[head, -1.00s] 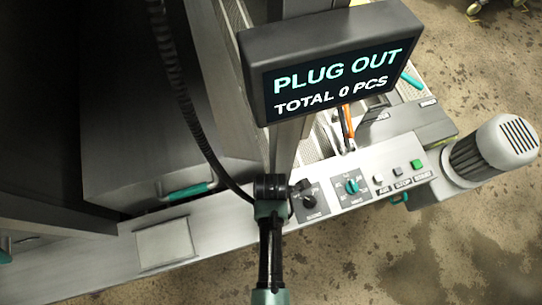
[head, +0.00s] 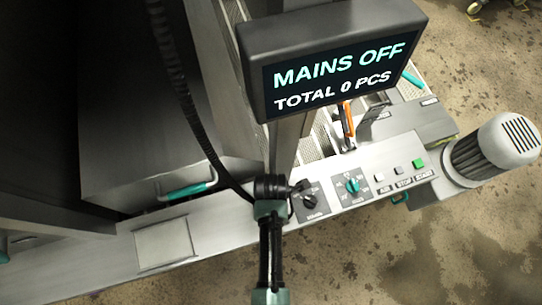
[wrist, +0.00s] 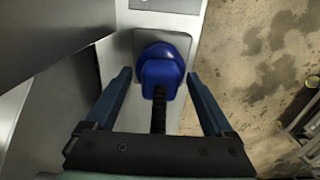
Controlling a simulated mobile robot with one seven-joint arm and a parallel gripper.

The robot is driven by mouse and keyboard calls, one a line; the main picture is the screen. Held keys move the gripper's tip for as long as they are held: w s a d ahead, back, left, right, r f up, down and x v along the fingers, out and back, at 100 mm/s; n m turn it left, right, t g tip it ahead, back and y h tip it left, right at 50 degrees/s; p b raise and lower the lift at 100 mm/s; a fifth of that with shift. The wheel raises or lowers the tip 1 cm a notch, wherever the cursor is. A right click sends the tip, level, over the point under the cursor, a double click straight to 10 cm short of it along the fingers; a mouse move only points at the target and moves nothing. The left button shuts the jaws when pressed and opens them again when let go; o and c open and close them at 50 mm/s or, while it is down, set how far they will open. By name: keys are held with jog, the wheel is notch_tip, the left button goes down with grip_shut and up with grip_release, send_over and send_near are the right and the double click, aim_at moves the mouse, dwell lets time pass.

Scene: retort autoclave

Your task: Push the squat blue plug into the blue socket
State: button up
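The squat blue plug (wrist: 160,76) sits against a square grey plate (wrist: 146,37) in the wrist view, with a black cable running from its back toward me. A rounded blue part lies between the plug's back and the plate; I cannot tell where plug ends and socket begins. My gripper (wrist: 158,74) is open, one finger on each side of the plug, with a small gap on both sides. In the head view, my arm (head: 268,245) reaches to the panel, and plug and socket cannot be made out there. The display (head: 340,75) reads "MAINS OFF" and "TOTAL 0 PCS".
The sloping control panel (head: 375,185) carries a black knob (head: 309,202), a teal knob (head: 352,186) and small buttons. A coiled black cable (head: 172,75) hangs at left. A motor (head: 495,148) sticks out at right.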

notch_tip(320, 180, up, 13)
jog(key=b, duration=0.1)
dwell(0.7)
dwell(0.5)
